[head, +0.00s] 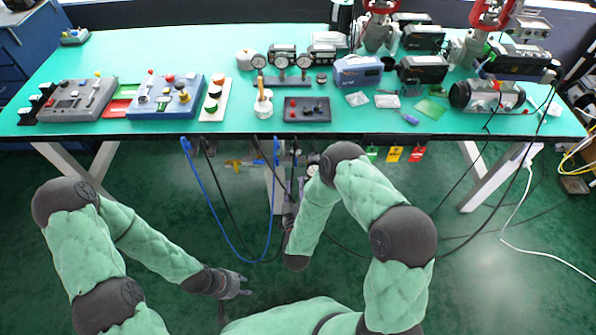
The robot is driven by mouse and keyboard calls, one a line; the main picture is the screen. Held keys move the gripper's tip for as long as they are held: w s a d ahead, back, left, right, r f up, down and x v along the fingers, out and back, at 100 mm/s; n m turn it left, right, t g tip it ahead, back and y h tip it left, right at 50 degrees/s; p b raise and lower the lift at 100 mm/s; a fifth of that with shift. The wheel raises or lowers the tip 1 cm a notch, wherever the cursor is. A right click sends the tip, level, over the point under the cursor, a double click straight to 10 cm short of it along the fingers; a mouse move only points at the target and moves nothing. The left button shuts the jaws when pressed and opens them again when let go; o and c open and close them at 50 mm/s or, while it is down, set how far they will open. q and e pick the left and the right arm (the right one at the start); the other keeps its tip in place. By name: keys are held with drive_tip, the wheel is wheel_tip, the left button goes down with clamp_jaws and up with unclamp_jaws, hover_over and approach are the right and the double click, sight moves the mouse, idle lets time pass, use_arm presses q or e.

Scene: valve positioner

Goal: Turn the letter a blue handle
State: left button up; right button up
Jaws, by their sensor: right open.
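Under the table's front edge, a small valve with a yellow body and a blue part (260,162) hangs left of the middle. I take the blue part to be a handle, but no letter is readable on it. My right gripper (289,215) is below the table edge, to the right of and lower than this part, apart from it. Its fingers are small and dark here, partly hidden by my forearm and wrist. My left gripper (240,285) is low over the floor, well below the table and away from the valve. Its fingers are too small to judge.
The teal table (200,60) carries control boxes (165,95), gauges (281,63) and valve actuators (487,96). Blue hoses (212,210) and black cables hang beneath it. Green, yellow and red tags (394,154) hang from the front edge. Open green floor lies below.

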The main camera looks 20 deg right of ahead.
sight(296, 162)
drive_tip(key=b+x, duration=0.2)
drive_tip(key=x, duration=0.6)
drive_tip(key=shift+w, duration=0.35)
drive_tip(key=shift+d, duration=0.1)
clamp_jaws()
